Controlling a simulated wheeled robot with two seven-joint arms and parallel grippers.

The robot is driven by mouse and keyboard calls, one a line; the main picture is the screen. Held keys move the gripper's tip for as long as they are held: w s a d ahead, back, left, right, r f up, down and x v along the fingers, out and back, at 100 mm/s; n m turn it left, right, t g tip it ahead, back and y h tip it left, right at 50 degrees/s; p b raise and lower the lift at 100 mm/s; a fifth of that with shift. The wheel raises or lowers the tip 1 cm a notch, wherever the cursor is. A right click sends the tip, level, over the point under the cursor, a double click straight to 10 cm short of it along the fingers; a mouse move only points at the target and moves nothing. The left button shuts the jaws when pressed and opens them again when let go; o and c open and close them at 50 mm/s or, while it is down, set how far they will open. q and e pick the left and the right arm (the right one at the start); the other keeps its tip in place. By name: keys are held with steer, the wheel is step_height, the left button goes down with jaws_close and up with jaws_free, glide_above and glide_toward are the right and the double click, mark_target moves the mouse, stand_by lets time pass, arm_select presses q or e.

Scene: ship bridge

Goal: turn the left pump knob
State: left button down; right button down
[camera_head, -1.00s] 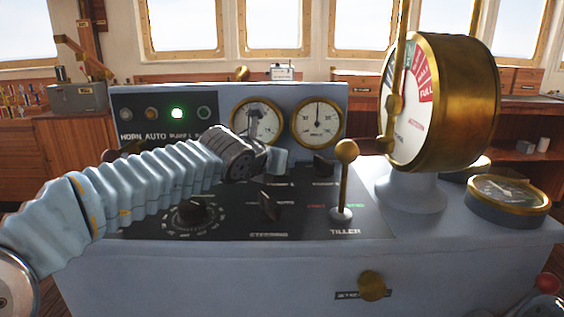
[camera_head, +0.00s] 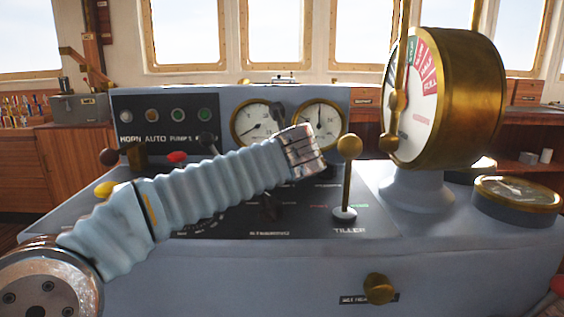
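My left arm reaches in from the left, across the blue-grey console (camera_head: 230,275). Its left gripper (camera_head: 301,150) is over the back of the black panel, below the two round gauges. A dark grey piece, perhaps a finger, sticks up at its far side. The fingertips are hidden, so I cannot see whether they are open or touch anything. The left pump knob is hidden behind the arm and gripper. The right pump knob is also mostly hidden. The pump lamp (camera_head: 178,115), third in the row, looks unlit. My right gripper is not in view.
The brass-topped tiller lever (camera_head: 347,165) stands close right of the gripper. The large brass telegraph (camera_head: 460,95) is farther right. The left gauge (camera_head: 253,127) and right gauge (camera_head: 322,117) are behind. A dark steering knob (camera_head: 268,208) lies below the arm.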

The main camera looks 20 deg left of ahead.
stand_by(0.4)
arm_select(q)
steer(key=shift+f, duration=0.1)
steer(key=c, duration=1.1)
jaws_free()
steer(key=shift+c, duration=0.2)
steer(key=v, duration=1.3)
steer(key=shift+s+d+r+b, duration=0.25)
steer(key=shift+d+b, duration=0.1)
steer(key=shift+d, duration=0.1)
